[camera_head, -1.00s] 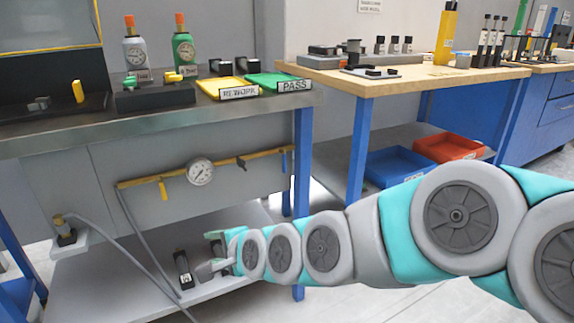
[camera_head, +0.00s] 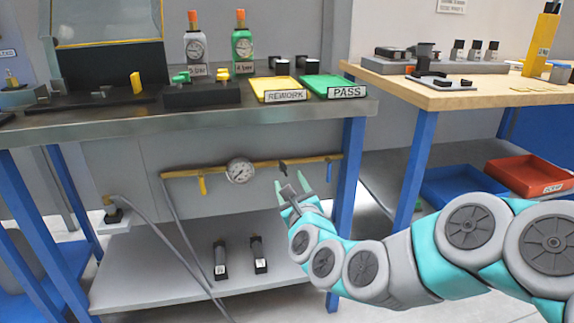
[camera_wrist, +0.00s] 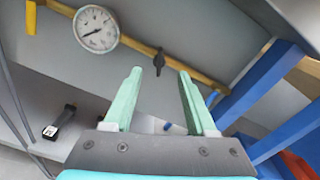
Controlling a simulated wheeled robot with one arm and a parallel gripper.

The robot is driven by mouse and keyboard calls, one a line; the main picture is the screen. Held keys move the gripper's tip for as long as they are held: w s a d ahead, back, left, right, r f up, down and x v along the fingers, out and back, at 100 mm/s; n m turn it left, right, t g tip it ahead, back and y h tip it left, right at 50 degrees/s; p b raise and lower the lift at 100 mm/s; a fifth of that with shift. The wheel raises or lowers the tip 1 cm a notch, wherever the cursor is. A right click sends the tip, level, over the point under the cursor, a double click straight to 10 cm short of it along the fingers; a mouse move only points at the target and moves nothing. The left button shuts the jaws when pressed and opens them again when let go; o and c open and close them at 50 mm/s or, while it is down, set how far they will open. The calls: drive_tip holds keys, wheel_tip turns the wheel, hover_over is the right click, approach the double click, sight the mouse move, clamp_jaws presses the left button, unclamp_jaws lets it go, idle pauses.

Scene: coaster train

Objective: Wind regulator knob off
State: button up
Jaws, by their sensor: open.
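The regulator knob is a small dark knob (camera_head: 283,168) on the brass pipe (camera_head: 262,165) under the bench, right of the round pressure gauge (camera_head: 240,170). In the wrist view the dark knob (camera_wrist: 159,62) stands beyond and between the fingertips, seen edge-on with a narrow grip. My gripper (camera_head: 292,186) is open and empty, just below and in front of the knob, with a gap between them. In the wrist view its two green fingers (camera_wrist: 160,72) are spread and point up at the pipe. Neither finger appears to touch the knob.
A yellow lever (camera_head: 202,185) hangs from the pipe left of the gauge. A blue bench leg (camera_head: 348,190) stands close right of my gripper. Two dark cylinders (camera_head: 258,254) stand on the lower shelf (camera_head: 150,262). Grey hoses run down at left.

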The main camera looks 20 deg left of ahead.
sight(283, 169)
drive_tip(key=x, duration=0.4)
drive_tip(key=shift+w+a+f+p, duration=0.1)
drive_tip(key=shift+w+a+p, duration=0.05)
drive_tip(key=shift+p, duration=0.15)
drive_tip(key=shift+w+a, duration=0.35)
drive_tip(key=shift+w, duration=0.25)
clamp_jaws()
